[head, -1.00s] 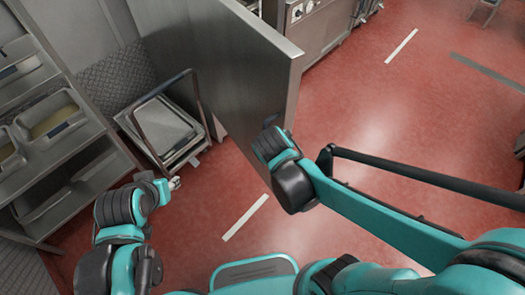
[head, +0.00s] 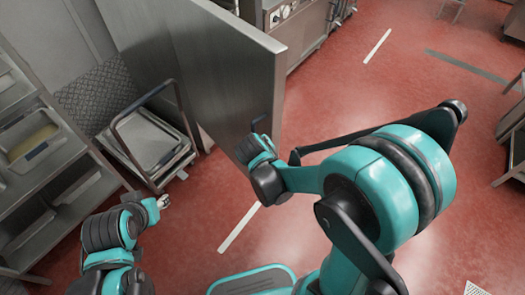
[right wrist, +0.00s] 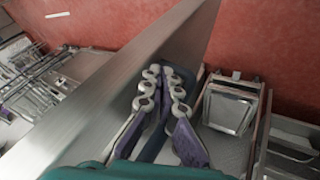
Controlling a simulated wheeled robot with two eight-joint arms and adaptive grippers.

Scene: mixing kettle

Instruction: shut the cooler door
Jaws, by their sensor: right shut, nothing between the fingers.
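The cooler door (head: 225,75) is a tall grey steel panel standing open, its free edge facing me in the head view. In the right wrist view the door (right wrist: 110,75) runs diagonally along the left side of my right gripper (right wrist: 165,85). That gripper is shut and empty, close beside the door face; I cannot tell whether it touches. In the head view its fingers are mostly hidden by the wrist near the door's lower free edge. My left gripper (head: 163,201) is over the floor left of the door, apart from it; its jaws are too small to read.
A wheeled cart with trays (head: 155,140) stands left of the door, in front of a diamond-plate panel (head: 95,95). A steel shelf with pans (head: 35,145) is at the far left. Red floor (head: 330,95) is open to the right of the door.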

